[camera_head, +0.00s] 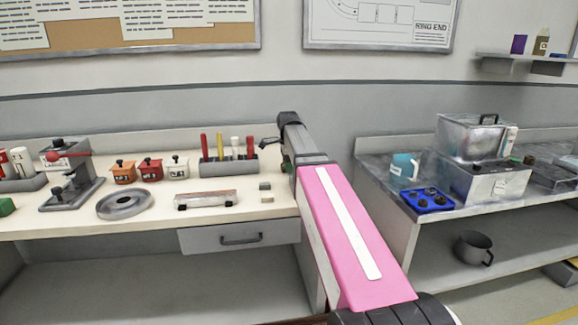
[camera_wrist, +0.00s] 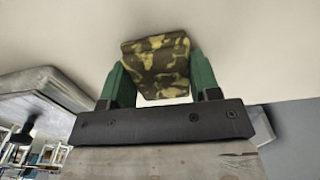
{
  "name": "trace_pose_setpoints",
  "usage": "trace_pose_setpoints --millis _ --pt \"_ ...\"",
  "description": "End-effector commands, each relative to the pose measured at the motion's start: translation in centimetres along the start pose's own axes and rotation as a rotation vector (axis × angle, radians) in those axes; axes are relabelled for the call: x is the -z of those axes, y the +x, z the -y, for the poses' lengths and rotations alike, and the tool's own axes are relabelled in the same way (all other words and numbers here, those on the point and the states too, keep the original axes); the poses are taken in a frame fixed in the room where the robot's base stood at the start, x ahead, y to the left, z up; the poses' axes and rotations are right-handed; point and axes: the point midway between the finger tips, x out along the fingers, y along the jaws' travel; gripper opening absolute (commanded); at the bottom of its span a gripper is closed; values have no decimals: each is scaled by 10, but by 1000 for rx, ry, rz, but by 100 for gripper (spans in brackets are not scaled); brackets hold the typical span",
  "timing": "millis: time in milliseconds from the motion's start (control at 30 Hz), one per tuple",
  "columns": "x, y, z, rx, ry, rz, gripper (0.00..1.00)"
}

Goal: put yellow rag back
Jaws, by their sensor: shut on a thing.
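In the wrist view, my gripper (camera_wrist: 160,72) has two green fingers shut on a folded, block-like piece with dark and yellow mottling, which looks like the yellow rag (camera_wrist: 158,62). A pale, plain surface lies behind it. In the head view, my arm reaches over the right end of the left workbench (camera_head: 75,223). My own arm hides most of the gripper and the rag there. I cannot tell whether the rag touches the bench.
The right bench holds a blue tray (camera_head: 426,201) and a metal box (camera_head: 478,136).

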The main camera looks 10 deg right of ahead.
Motion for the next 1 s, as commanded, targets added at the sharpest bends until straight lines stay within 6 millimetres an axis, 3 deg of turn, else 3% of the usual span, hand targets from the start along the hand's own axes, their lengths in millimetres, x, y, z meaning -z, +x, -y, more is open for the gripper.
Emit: trace_pose_setpoints --millis 300,333,400,767,1000 --pt "0 3 0 0 0 0 34" --pt "0 2 0 0 0 0 66" --pt "0 2 0 0 0 0 82" --pt "0 -2 0 0 0 0 82" --pt "0 -33 1 2 0 0 82"
